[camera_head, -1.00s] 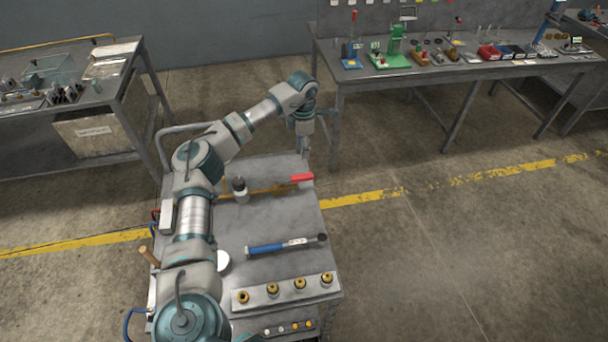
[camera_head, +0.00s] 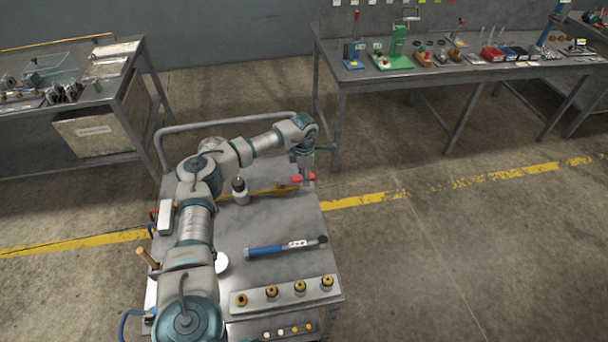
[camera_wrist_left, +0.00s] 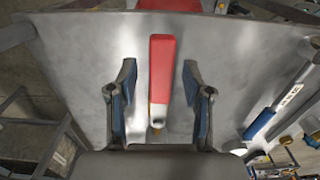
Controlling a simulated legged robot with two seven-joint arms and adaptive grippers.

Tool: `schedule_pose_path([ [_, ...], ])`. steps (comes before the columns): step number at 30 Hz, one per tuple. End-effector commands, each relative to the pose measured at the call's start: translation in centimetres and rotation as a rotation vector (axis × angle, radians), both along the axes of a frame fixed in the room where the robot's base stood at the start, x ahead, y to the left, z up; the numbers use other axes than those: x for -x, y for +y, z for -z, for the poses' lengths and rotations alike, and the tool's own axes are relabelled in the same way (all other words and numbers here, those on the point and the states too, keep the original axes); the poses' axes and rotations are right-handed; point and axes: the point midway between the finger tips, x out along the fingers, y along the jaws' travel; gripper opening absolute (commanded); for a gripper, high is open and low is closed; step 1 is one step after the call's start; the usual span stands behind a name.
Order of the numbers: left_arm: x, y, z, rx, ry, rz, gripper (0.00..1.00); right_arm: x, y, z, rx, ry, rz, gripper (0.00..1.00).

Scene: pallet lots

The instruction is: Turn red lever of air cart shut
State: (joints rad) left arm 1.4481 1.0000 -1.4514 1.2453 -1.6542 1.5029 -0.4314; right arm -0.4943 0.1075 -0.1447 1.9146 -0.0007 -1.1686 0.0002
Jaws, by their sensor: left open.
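The red lever (camera_head: 299,179) is at the far right part of the air cart's grey top (camera_head: 285,215), at the end of a brass pipe (camera_head: 265,191). My left gripper (camera_head: 307,182) reaches down over the lever and partly hides it. In the left wrist view the red lever (camera_wrist_left: 162,65) lies lengthwise between the two open fingers of the left gripper (camera_wrist_left: 160,82), with a gap on each side. A pale and brass end of the lever shows near the palm. My right gripper is not in view.
A blue-handled wrench (camera_head: 268,250) lies on the cart, with a strip of brass fittings (camera_head: 285,291) at the front. A curved rail (camera_head: 215,124) rises at the back. A workbench (camera_head: 440,70) stands behind, apart.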

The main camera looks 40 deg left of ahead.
Motion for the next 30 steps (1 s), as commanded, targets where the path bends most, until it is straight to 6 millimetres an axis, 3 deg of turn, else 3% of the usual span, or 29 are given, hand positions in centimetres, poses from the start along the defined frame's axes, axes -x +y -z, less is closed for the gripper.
schedule_pose_path([
  [1,0.0,0.0,0.0,0.000,0.000,0.000,0.42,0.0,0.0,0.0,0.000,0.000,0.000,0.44],
  [6,0.0,0.0,0.0,0.000,0.000,0.000,0.00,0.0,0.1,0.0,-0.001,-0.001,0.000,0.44],
  [20,0.1,0.0,-0.1,-0.002,-0.001,0.039,0.00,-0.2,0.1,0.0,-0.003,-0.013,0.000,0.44],
  [30,1.0,-0.7,-0.4,-0.002,-0.002,0.262,0.00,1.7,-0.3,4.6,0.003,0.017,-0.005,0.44],
])
